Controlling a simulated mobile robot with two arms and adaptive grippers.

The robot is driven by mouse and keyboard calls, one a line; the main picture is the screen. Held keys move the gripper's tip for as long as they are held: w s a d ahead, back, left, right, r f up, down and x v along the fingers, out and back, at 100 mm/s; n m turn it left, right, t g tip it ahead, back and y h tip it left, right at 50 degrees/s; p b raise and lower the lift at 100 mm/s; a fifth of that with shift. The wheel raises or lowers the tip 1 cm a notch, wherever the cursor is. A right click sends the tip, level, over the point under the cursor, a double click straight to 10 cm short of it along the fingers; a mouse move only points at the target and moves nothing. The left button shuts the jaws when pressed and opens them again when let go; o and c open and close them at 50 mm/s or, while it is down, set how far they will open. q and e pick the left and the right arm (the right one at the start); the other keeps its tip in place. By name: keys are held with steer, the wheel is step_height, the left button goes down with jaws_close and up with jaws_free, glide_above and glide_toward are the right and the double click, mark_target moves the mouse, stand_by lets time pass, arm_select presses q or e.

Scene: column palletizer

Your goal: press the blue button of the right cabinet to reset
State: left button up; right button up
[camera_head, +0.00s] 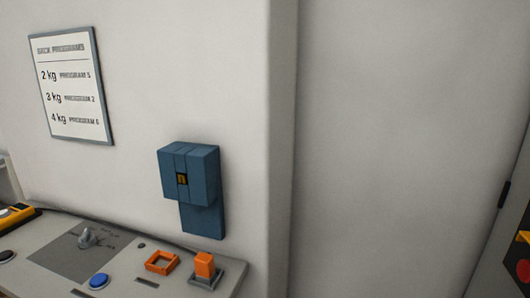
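A round blue button (99,281) sits on the sloping top of a grey control console (215,287) at the lower left, near the bottom edge of the head view. I cannot tell from this view alone whether this console is the right cabinet. Neither of my grippers is in view.
The console also carries a grey rotary knob (87,239), an orange square frame (162,262), an orange switch (205,264) and a black button (7,256). A blue box (190,175) and a program sign (72,85) hang on the wall. A red part (523,271) shows at the right edge.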

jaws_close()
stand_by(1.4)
